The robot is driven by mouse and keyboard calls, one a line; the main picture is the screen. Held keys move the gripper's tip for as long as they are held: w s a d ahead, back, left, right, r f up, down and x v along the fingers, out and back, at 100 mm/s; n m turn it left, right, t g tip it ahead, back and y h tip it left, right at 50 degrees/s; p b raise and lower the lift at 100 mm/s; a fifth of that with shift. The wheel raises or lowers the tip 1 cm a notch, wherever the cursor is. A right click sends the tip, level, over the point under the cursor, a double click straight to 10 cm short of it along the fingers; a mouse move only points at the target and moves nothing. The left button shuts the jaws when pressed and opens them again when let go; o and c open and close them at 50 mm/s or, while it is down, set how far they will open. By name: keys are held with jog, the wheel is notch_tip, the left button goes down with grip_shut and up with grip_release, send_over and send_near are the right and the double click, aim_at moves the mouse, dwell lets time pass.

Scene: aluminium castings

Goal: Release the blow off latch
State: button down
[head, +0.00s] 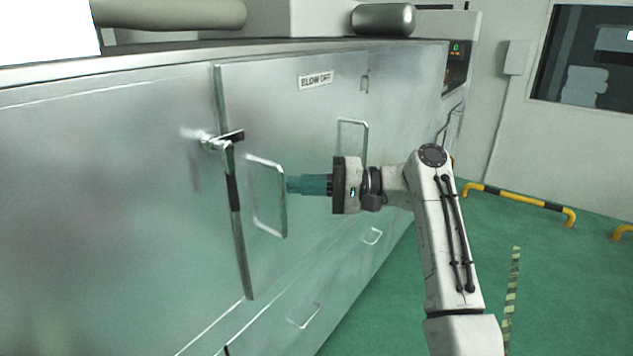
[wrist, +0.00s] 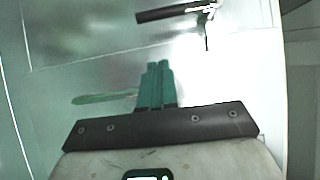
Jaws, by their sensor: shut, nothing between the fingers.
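The panel labelled BLOW OFF (head: 315,80) is on the front of a large metal cabinet. At the left edge of that door is a metal latch (head: 214,144) with a dark grip. The latch also shows at the top of the wrist view (wrist: 180,12), ahead of my fingers. My gripper (head: 289,184), with teal fingers, is shut and empty. In the head view it is right of the latch and lower, beside the door's wire handle (head: 284,215). My fingertips (wrist: 158,66) are apart from the latch. Whether they touch the wire handle I cannot tell.
Another wire handle (head: 366,145) is on the panel behind my gripper, and lower drawers have handles (head: 304,316). Yellow and black floor rails (head: 520,199) stand at right. Green floor (head: 400,300) is open in front of the cabinet.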

aim_at(232, 170)
jog(key=s+a+p, duration=0.2)
jog(key=a, duration=0.5)
jog(key=shift+s+a, duration=0.15)
jog(key=shift+a, duration=0.2)
jog(key=shift+s+a, duration=0.1)
